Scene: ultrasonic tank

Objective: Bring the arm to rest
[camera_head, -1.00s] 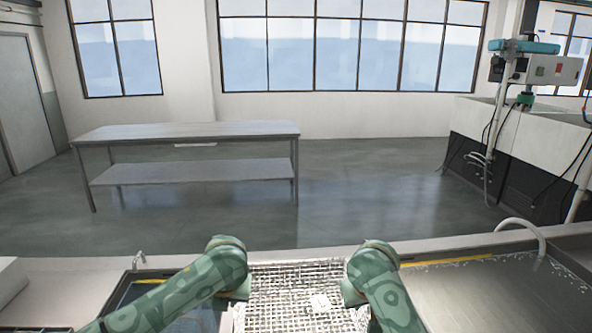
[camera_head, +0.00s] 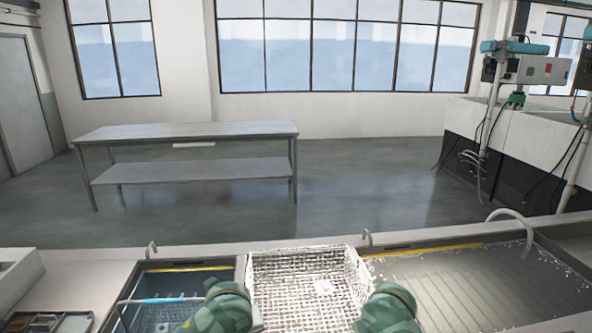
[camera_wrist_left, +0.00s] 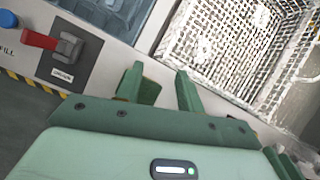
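My left gripper (camera_wrist_left: 163,82) shows in the left wrist view, its two green fingers apart with nothing between them. In the head view only green rounded parts of my left arm (camera_head: 219,309) and right arm (camera_head: 388,309) show at the bottom edge; both grippers are out of that view. A white wire mesh basket (camera_head: 262,264) stands between the arms, with a small pale piece (camera_head: 323,287) inside. The basket also shows in the left wrist view (camera_wrist_left: 212,62), beyond the fingertips and apart from them.
A water-filled tank (camera_head: 470,285) lies right of the basket, and a darker tank (camera_head: 165,280) lies left. A panel with a red lever (camera_wrist_left: 40,40) and a blue button (camera_wrist_left: 8,18) is left of my left gripper. A metal table (camera_head: 190,130) stands on open floor beyond.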

